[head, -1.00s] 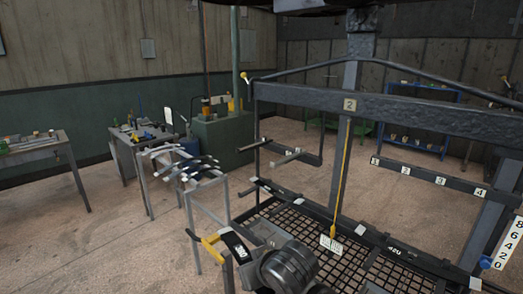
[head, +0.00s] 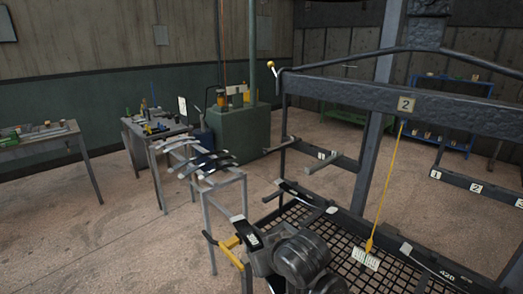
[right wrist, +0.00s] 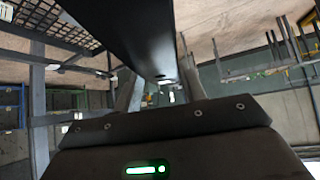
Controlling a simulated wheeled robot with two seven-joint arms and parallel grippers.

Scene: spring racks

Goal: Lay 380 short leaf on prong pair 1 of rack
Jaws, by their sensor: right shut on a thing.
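In the head view a dark leaf (head: 247,236) with white markings, too small to read, shows beside my right arm at bottom centre. In the right wrist view the dark leaf (right wrist: 122,42) runs away between the fingers of my right gripper (right wrist: 160,88), which is shut on it. The rack (head: 440,107) fills the right side, with a "2" plate on its top beam. Its right rail (head: 462,183) bears number plates 1, 2 and 3. Two prongs (head: 318,167) stick out at its left. The held leaf is apart from these prongs. My left gripper is out of view.
Several leaves lie on a grey stand (head: 209,181) left of the rack. A leaf marked 420 (head: 433,265) lies at the rack's lower right. A yellow bar (head: 230,243) shows beside the held leaf. Workbenches (head: 50,143) stand farther left. Floor between them is clear.

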